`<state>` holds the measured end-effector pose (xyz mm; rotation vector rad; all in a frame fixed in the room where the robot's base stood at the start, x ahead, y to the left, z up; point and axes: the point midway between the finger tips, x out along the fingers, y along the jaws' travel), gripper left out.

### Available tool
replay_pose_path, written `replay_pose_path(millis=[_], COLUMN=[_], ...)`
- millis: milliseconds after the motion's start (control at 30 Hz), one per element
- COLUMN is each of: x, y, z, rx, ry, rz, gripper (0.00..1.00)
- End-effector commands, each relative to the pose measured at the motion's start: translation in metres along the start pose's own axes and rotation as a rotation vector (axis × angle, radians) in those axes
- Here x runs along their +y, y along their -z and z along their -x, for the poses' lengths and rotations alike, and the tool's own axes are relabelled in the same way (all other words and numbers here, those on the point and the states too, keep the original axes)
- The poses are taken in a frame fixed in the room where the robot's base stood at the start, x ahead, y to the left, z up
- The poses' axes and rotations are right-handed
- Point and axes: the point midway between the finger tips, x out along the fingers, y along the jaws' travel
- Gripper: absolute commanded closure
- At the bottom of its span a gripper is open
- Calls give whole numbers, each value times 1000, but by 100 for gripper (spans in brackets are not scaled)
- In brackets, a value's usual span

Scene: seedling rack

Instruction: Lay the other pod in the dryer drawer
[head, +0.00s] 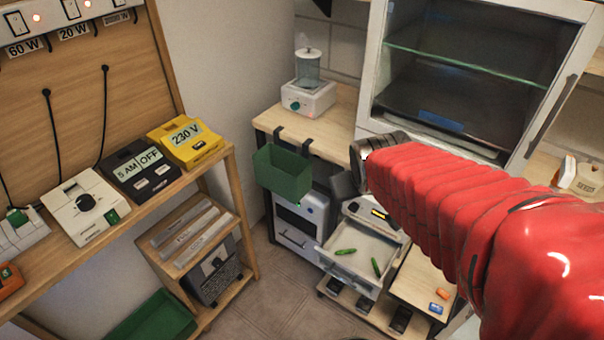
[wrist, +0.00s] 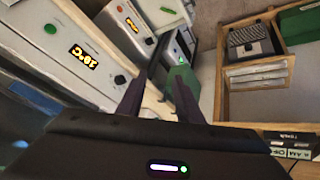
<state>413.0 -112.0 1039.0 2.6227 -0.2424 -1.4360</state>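The dryer drawer (head: 343,264) is pulled out, a white tray below my gripper in the head view. Two slim green pods lie in it: one pod (head: 346,251) near the left side, another pod (head: 376,266) further right. They are apart and lie at different angles. My gripper (head: 350,180) is above and behind the drawer, clear of both pods. In the wrist view, my gripper's two dark fingers (wrist: 157,92) stand apart with nothing held between them. The pods cannot be made out in the wrist view.
A green bin (head: 283,172) hangs at the bench edge, left of my gripper. A glass-fronted cabinet (head: 470,60) stands behind my arm. A wooden shelf unit (head: 200,232) stands at the left. An orange block (head: 443,293) and a blue block (head: 436,308) lie right of the drawer.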

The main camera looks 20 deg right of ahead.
Motion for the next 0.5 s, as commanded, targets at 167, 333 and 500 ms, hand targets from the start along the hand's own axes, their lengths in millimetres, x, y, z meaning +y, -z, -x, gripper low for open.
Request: replay_pose_path(millis=[167, 333, 500], x=[-32, -62, -84], y=[-14, -36, -58], z=[44, 81, 111], rx=[-13, -38, -62], ry=[59, 126, 187], rz=[-20, -33, -37], gripper=[67, 67, 67])
